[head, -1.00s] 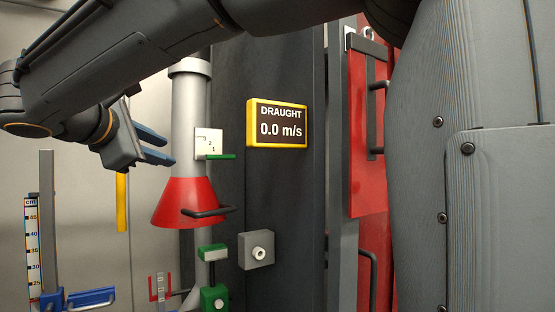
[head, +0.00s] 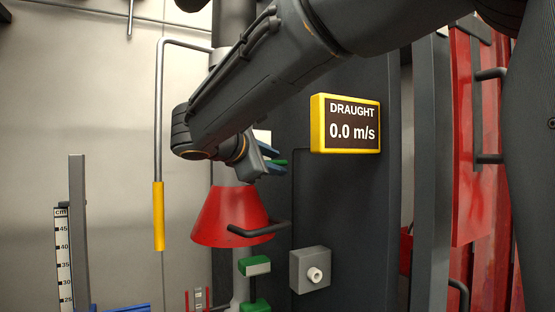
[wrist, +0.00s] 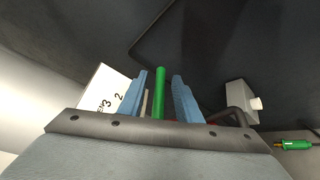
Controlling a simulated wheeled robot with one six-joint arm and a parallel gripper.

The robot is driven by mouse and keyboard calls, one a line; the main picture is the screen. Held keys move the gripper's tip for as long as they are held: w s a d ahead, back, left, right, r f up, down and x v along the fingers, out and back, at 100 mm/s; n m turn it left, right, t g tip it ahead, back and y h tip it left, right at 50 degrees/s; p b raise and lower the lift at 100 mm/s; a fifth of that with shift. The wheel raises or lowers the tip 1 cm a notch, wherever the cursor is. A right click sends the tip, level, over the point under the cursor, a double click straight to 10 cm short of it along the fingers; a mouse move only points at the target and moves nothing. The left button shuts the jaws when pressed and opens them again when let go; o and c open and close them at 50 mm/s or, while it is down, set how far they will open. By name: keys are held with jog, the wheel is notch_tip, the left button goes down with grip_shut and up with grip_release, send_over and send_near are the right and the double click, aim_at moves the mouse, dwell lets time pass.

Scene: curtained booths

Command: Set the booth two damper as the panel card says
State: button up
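The damper's green lever (wrist: 160,92) stands between the two blue fingers of my gripper (wrist: 161,97) in the wrist view, with a gap visible on both sides. My gripper is open around it. In the head view the gripper (head: 271,159) is at the lever's green tip (head: 280,162), above the red hood. The white scale plate (wrist: 104,93) shows "2" and "3" beside the left finger; in the head view my arm hides most of the plate (head: 263,135). No panel card is readable here.
A yellow-framed display (head: 346,124) reads DRAUGHT 0.0 m/s. The red hood (head: 232,217) with its dark handle hangs just below the gripper. A grey box with a white knob (head: 311,270) is lower right. A crank rod with a yellow grip (head: 159,215) hangs to the left.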

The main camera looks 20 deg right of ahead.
jog(key=shift+x, duration=1.05)
grip_shut()
